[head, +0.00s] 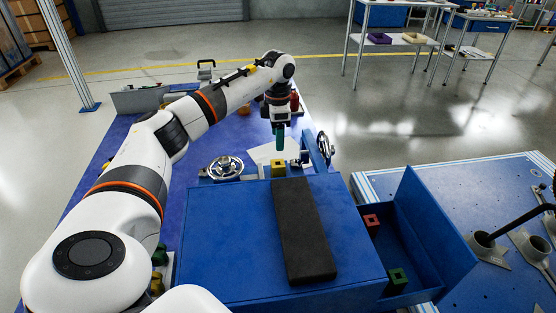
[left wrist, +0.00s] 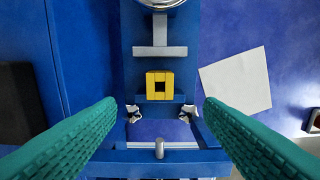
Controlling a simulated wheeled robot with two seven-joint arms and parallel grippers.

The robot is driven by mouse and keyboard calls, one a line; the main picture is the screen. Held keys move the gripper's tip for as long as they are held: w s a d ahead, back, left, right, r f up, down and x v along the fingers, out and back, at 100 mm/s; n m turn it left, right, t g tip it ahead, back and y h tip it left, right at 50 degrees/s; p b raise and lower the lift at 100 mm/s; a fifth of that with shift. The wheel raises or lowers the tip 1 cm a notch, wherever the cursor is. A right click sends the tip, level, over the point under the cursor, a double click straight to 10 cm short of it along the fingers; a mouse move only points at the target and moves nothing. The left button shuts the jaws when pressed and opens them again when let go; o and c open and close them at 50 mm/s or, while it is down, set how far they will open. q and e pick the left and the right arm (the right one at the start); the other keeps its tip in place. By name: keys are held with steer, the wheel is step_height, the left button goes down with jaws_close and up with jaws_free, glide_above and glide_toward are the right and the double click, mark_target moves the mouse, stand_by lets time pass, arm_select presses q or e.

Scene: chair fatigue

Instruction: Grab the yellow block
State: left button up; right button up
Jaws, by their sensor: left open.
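In the head view the yellow block (head: 278,169) shows just behind the black pad. My left gripper (head: 280,138) points down above and behind the block in the head view. Its green fingers (left wrist: 160,125) are wide apart and empty, and do not touch the block. My right gripper is in neither view.
A blue box (head: 225,250) with a black pad (head: 303,230) on top stands in front. Its open drawer (head: 425,245) holds a red block (head: 371,223) and a green block (head: 397,280). Handwheels (head: 224,168) flank the fixture. A white sheet (left wrist: 236,80) lies to its right.

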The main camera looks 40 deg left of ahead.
arm_select(q)
steer(key=b, duration=0.1)
glide_above(278, 163)
step_height(278, 163, down, 6)
steer(key=f, duration=0.1)
steer(key=f+b, duration=0.1)
steer(key=f, duration=0.3)
steer(key=shift+s+d+f, duration=0.1)
steer(key=shift+s+d, duration=0.15)
jaws_close()
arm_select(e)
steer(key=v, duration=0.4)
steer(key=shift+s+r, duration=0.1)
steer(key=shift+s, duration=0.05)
